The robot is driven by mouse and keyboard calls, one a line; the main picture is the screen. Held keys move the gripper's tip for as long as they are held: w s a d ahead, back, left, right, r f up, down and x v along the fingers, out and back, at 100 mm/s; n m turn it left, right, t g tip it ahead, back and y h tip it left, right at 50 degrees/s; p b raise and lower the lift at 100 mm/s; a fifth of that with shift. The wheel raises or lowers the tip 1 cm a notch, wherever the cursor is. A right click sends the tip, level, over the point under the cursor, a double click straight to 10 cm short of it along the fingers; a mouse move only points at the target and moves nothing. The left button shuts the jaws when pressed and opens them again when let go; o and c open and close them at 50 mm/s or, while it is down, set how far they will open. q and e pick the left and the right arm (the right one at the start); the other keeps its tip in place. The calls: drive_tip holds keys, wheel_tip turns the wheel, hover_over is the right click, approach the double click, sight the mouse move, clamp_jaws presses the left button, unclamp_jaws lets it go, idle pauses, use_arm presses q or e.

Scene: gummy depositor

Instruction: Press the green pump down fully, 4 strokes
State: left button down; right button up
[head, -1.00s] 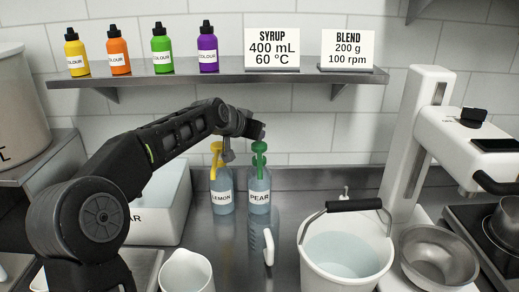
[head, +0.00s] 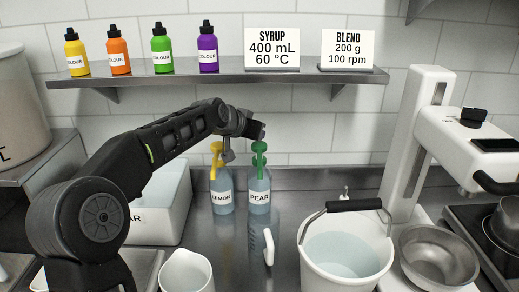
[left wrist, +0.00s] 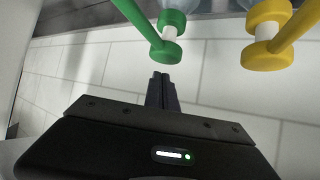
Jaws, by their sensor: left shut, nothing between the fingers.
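The green pump (head: 259,158) stands upright on the clear bottle labelled PEAR (head: 259,194) on the steel counter. The yellow pump (head: 216,158) on the LEMON bottle (head: 221,194) is just left of it. My left gripper (head: 262,131) is above the green pump's head in the head view, its fingers shut and empty. In the left wrist view the shut fingertips (left wrist: 162,79) are close to the green pump head (left wrist: 166,50); I cannot tell whether they touch. The pump stem is partly visible there. My right gripper is not in view.
A shelf (head: 215,79) with several colour bottles and two signs runs above the arm. A white bucket (head: 345,262) with a black grip, a steel bowl (head: 438,258) and a white stand (head: 417,140) are to the right. A white jug (head: 187,272) stands in front.

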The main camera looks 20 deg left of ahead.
sight(256, 147)
use_arm(q)
drive_tip(key=shift+f, duration=0.15)
drive_tip(key=shift+f+b, duration=1.95)
drive_tip(key=shift+f, duration=0.15)
drive_tip(key=shift+r+p, duration=1.15)
drive_tip(key=shift+r, duration=0.9)
drive_tip(key=shift+f, duration=0.1)
